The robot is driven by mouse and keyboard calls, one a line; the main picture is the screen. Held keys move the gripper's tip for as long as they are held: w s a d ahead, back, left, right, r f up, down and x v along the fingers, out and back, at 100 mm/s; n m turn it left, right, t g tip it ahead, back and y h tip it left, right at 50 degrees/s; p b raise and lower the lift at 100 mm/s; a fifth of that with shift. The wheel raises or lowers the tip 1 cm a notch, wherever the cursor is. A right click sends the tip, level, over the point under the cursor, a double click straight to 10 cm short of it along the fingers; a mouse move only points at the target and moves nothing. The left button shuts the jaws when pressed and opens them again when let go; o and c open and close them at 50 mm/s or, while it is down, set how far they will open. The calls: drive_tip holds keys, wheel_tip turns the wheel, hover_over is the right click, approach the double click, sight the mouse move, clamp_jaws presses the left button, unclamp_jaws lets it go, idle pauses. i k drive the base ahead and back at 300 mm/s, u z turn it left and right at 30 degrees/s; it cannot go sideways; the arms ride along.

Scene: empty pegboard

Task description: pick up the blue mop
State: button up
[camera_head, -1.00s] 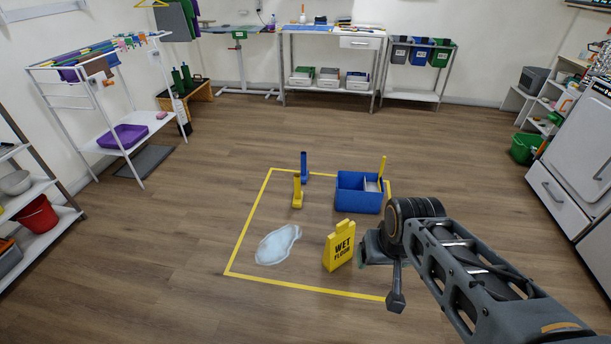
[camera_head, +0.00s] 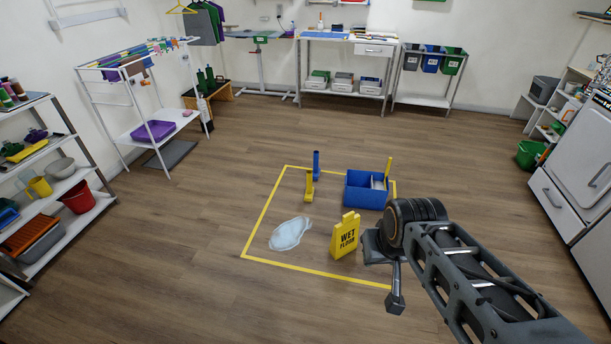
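A blue upright piece (camera_head: 316,163) with a short stem and low foot stands on the floor, inside the far edge of a yellow taped square; it looks like the blue mop, but is small in view. A similar yellow piece (camera_head: 309,187) stands just in front of it. A blue bucket (camera_head: 361,193) is to the right of both. My gripper (camera_head: 388,277) hangs at the right front of the square, right of the wet-floor sign, apart from the blue piece. Nothing shows in it.
Shelves (camera_head: 62,236) line the left, a white appliance (camera_head: 577,178) the right, and tables (camera_head: 346,90) the back. The wooden floor around the square is open.

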sight(316, 171)
drive_tip(key=u, duration=0.2)
drive_tip(key=k, duration=0.35)
drive_tip(key=u, duration=0.9)
drive_tip(key=i, duration=2.45)
drive_tip(key=z, duration=0.2)
drive_tip(key=i, duration=2.85)
drive_tip(key=z, duration=1.4)
drive_tip(key=i, duration=1.4)
drive_tip(key=z, duration=1.75)
drive_tip(key=i, duration=0.65)
drive_tip(key=z, duration=0.25)
